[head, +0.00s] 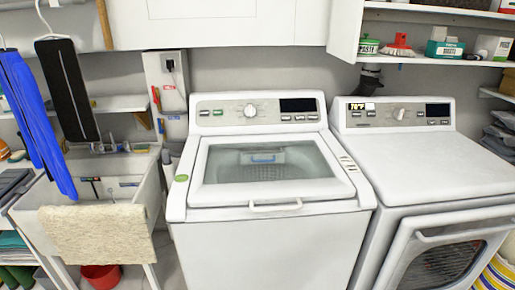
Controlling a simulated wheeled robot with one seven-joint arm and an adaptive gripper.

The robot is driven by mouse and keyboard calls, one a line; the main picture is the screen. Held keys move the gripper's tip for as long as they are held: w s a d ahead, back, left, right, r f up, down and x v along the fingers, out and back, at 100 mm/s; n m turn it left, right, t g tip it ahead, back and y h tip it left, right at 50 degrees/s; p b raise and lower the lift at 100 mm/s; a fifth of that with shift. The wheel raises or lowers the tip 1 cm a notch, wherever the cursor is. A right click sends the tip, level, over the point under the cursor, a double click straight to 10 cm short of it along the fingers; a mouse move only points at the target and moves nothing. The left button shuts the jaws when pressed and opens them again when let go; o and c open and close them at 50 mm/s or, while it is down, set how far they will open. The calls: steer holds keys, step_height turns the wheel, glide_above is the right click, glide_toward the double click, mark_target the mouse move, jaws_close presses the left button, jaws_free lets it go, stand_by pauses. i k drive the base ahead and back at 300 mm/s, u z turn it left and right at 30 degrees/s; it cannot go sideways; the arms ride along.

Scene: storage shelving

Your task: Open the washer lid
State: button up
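The white top-loading washer (265,248) stands in the middle of the head view. Its lid (268,162) is a glass panel in a white frame and lies closed on top. A white bar handle (275,206) runs along the lid's front edge. Through the glass I see the drum and a blue-and-white part inside. The control panel with a round knob is at the back of the washer. My gripper is not in this view.
A white dryer (430,160) with a front door stands close on the right. A sink (110,180) with a beige mat (98,233) over its edge is at the left. Blue (38,120) and black (68,88) garments hang at upper left. Shelves and a cabinet are above.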

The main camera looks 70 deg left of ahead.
mark_target(340, 186)
steer(key=u, duration=0.25)
steer(key=k, duration=1.3)
steer(key=u, duration=1.7)
steer(key=i, duration=0.45)
steer(key=z, duration=0.05)
